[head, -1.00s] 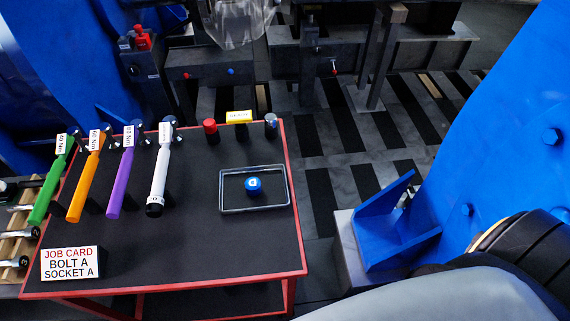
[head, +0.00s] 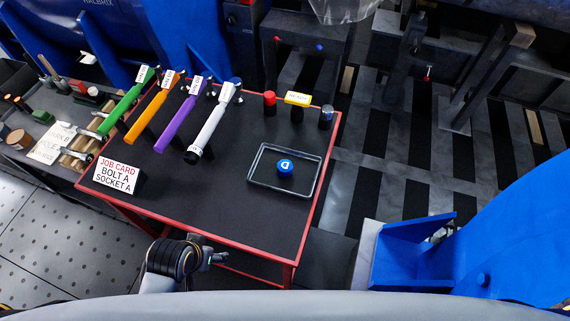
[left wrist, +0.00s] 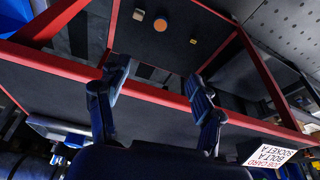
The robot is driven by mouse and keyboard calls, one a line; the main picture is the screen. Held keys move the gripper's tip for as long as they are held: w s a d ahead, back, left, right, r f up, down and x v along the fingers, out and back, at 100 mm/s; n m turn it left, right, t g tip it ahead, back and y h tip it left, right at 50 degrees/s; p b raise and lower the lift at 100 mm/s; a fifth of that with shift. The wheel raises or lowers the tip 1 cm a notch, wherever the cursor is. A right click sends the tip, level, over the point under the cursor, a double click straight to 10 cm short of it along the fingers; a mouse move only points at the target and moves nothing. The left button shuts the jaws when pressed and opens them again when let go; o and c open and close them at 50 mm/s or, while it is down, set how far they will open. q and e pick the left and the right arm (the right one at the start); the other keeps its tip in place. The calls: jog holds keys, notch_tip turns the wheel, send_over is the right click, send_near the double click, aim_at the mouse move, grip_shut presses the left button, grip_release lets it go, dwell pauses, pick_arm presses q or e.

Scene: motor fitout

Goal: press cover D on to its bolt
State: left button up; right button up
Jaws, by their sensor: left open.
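Cover D (head: 285,168), a round blue cap with a white D on top, lies in a shallow grey-rimmed tray (head: 251,176) on the red-edged black table. My left gripper (head: 218,258) is just off the table's front edge, well away from the cover. In the left wrist view its two fingers (left wrist: 158,88) are apart with nothing between them, in front of the red table edge. My right gripper is in neither view. I cannot tell which bolt belongs to cover D.
Green, orange, purple and white torque wrenches (head: 210,125) stand left of the tray. A job card (head: 118,176) is at the table's front left. Red (head: 269,98), yellow (head: 298,99) and silver (head: 326,112) pieces stand behind the tray. A blue bracket (head: 405,258) is at right.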

pick_arm(q)
notch_tip(320, 180, up, 7)
jog(key=w+d+t, duration=0.1)
jog(key=w+d, duration=0.1)
jog(key=w, duration=0.1)
jog(key=m+t+h, duration=0.3)
jog(key=m+h, duration=0.2)
send_near(284, 166)
jog(key=shift+m, duration=0.3)
jog(key=p+x, duration=0.1)
jog(key=x, duration=0.3)
jog(key=shift+w+d+r, duration=0.1)
jog(key=shift+w+d, duration=0.05)
jog(key=shift+w, duration=0.15)
jog(key=shift+f+p+x, duration=0.2)
jog(key=shift+p+x, duration=0.25)
jog(key=shift+x, duration=2.7)
jog(key=shift+s, duration=0.2)
jog(key=c, duration=0.9)
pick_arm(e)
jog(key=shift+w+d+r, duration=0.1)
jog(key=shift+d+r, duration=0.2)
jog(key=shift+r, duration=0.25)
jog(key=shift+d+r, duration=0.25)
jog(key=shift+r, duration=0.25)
